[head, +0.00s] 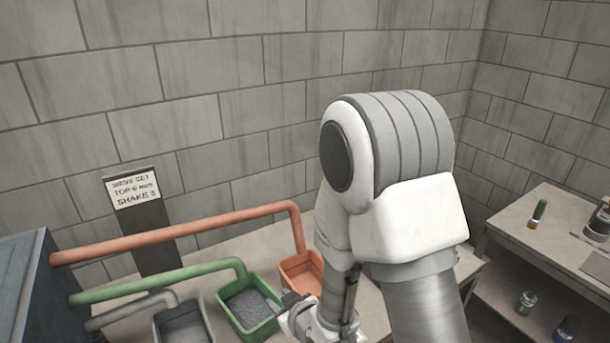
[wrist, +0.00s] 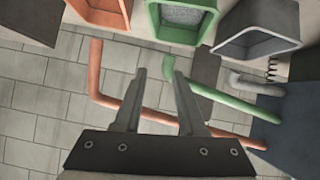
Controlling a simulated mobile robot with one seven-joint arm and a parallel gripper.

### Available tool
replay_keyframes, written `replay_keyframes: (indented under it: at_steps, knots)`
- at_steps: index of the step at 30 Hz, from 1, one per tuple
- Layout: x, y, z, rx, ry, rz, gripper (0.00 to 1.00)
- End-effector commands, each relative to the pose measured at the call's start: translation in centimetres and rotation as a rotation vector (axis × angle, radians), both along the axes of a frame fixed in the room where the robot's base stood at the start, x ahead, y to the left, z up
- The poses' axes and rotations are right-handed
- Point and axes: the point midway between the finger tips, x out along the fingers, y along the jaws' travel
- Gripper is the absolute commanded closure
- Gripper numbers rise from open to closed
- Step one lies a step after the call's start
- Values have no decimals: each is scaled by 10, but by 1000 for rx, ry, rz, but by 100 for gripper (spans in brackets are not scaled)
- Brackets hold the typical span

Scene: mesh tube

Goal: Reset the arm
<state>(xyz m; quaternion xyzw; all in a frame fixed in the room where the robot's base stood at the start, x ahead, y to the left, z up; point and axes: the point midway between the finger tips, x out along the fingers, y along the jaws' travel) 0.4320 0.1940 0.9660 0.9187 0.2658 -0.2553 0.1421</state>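My gripper (wrist: 155,75) shows in the wrist view with its two fingers apart and nothing between them. In the head view my white and grey arm stands in front of the bench, and its lower end (head: 292,308) is beside the green bin (head: 262,333). The fingertips are hard to make out there. In the wrist view the green bin (wrist: 205,30) is just beyond the fingertips, with grey granular material inside.
An orange bin (head: 290,262) and a grey bin (head: 160,325) flank the green one. Orange, green and grey pipes run from the blue cabinet (head: 25,290) to the bins. A sign (head: 133,188) stands behind. A side table (head: 545,225) at right holds small bottles.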

Motion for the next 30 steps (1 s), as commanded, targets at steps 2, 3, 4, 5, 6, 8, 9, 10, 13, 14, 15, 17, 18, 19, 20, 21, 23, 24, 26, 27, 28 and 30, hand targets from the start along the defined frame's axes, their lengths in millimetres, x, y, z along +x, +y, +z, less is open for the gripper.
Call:
replay_keyframes:
  at_steps: [2, 3, 4, 5, 6, 8, 9, 10, 13, 14, 15, 17, 18, 19, 20, 21, 23, 24, 26, 27, 28, 30]
  knots:
    - [9, -14, 22, -15, 15, -41, 60]
    - [11, -21, 30, -23, 29, -61, 60]
    - [13, -26, 37, -30, 40, -76, 60]
    - [14, -32, 43, -36, 49, -91, 60]
    - [14, -39, 52, -43, 63, -111, 60]
    - [14, -51, 66, -54, 86, -142, 60]
    - [13, -58, 74, -59, 102, -163, 60]
    - [12, -64, 81, -62, 112, -179, 60]
    - [6, -84, 103, -73, 151, -232, 60]
    - [3, -90, 110, -76, 163, -248, 60]
    - [-1, -97, 119, -77, 178, -270, 60]
    - [-9, -108, 132, -80, 203, -302, 60]
    - [-15, -116, 140, -81, 221, -323, 60]
    - [-20, -121, 146, -81, 233, -338, 60]
    - [-25, -126, 152, -82, 247, -354, 60]
    - [-32, -133, 160, -81, 264, -375, 60]
    - [-45, -143, 172, -77, 289, -406, 60]
    - [-54, -149, 179, -75, 306, -427, 60]
    - [-68, -158, 190, -71, 333, -456, 60]
    - [-79, -163, 197, -69, 351, -474, 60]
    - [-87, -167, 202, -66, 364, -489, 60]
    - [-107, -175, 212, -59, 396, -520, 60]
